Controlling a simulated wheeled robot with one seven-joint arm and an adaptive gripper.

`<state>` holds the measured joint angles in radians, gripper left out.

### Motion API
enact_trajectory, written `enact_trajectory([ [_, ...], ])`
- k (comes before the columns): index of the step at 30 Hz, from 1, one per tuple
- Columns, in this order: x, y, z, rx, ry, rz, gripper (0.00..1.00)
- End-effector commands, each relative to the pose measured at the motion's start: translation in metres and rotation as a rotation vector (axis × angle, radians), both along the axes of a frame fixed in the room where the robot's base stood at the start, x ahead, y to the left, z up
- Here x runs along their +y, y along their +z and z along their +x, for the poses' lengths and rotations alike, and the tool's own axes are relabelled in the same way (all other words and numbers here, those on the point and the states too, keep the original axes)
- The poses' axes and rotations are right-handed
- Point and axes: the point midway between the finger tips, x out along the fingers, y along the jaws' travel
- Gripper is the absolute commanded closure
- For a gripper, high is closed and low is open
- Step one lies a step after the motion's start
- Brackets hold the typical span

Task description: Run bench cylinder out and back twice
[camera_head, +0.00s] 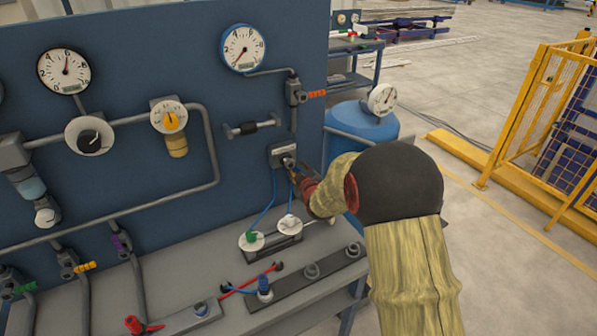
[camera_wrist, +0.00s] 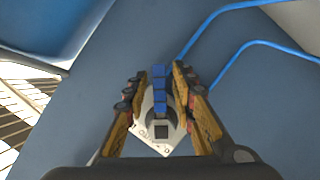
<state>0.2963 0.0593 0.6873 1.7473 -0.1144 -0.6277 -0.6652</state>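The small grey valve box (camera_head: 280,152) is mounted on the blue panel, with two blue tubes running down from it to the bench cylinder (camera_head: 277,243). The cylinder lies on the grey bench and has a round white fitting at each end, the left one with a green part. My gripper (camera_head: 293,174) is at the valve box's front, partly hidden by my arm. In the wrist view my gripper (camera_wrist: 160,78) has its fingers apart on both sides of a narrow blue part (camera_wrist: 158,92) in front of the pale valve plate (camera_wrist: 157,132). Contact with the blue part is not clear.
Gauges (camera_head: 243,48), grey pipes and coloured valve handles cover the panel. A blue tank (camera_head: 361,121) stands just behind my arm. A red lever (camera_head: 250,281) and a dark manifold bar (camera_head: 310,272) lie on the bench front. A yellow fence (camera_head: 540,110) is at right.

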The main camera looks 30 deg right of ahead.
Motion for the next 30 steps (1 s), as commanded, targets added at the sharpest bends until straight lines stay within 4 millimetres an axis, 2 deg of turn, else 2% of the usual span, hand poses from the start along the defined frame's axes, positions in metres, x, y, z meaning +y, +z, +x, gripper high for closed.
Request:
enact_trajectory([
  [12, 0.0000, 0.0001, -0.0002, 0.000, 0.000, 0.000, 1.00],
  [30, 0.0002, -0.0001, -0.0002, 0.000, 0.000, 0.000, 1.00],
])
